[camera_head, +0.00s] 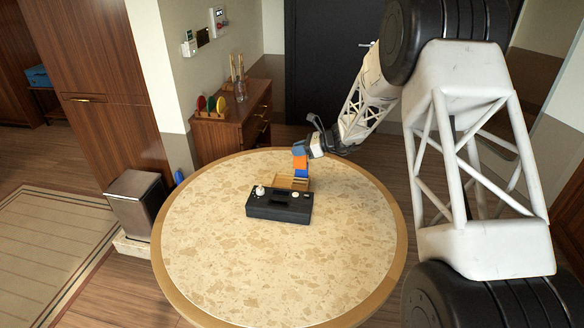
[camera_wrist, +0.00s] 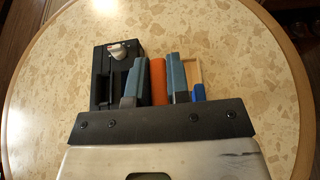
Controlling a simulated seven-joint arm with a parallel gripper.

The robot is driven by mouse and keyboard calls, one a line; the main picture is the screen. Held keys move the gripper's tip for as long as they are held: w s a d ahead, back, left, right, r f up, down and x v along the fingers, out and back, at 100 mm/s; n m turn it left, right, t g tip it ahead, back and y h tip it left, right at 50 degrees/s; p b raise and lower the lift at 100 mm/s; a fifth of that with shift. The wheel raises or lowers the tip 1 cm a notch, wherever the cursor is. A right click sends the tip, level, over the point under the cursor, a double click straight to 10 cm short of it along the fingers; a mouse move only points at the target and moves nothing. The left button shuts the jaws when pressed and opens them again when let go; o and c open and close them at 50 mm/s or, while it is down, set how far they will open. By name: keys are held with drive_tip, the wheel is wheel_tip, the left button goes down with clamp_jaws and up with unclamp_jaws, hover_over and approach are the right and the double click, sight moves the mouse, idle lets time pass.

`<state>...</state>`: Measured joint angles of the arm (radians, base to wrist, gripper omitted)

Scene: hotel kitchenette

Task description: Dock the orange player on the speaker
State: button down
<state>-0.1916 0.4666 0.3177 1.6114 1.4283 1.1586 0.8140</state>
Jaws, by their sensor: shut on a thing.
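The orange player (camera_head: 300,163) is upright between the blue-grey fingers of my gripper (camera_head: 300,156), and it also shows between them in the wrist view (camera_wrist: 158,80). My gripper is shut on it, and the player's lower end is not clear. The black speaker (camera_head: 279,207) lies on the table in front of the gripper in the head view. In the wrist view the speaker (camera_wrist: 102,76) is left of the fingers, with a pale knob on top. I cannot make out its dock slot clearly.
A small wooden tray (camera_head: 288,183) stands just behind the speaker. A blue piece (camera_wrist: 198,92) is beside it, right of the fingers in the wrist view. The round stone-topped table (camera_head: 240,280) is clear in front. A sideboard (camera_head: 232,120) and a metal bin (camera_head: 136,205) stand beyond its edge.

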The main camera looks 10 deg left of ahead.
drive_tip(key=s+d+f, duration=0.1)
drive_tip(key=s+d, duration=0.1)
drive_tip(key=s, duration=2.6)
drive_tip(key=shift+s+d+f, duration=0.15)
drive_tip(key=shift+s+f, duration=0.15)
drive_tip(key=shift+w, duration=0.1)
drive_tip(key=w+a, duration=0.3)
drive_tip(key=w, duration=0.4)
drive_tip(key=w+a+f, duration=0.1)
drive_tip(key=w+a, duration=0.3)
drive_tip(key=w, duration=0.3)
drive_tip(key=shift+a+f, duration=0.15)
drive_tip(key=shift+f, duration=0.15)
drive_tip(key=shift+f, duration=1.75)
drive_tip(key=shift+f, duration=0.1)
drive_tip(key=c, duration=1.1)
unclamp_jaws()
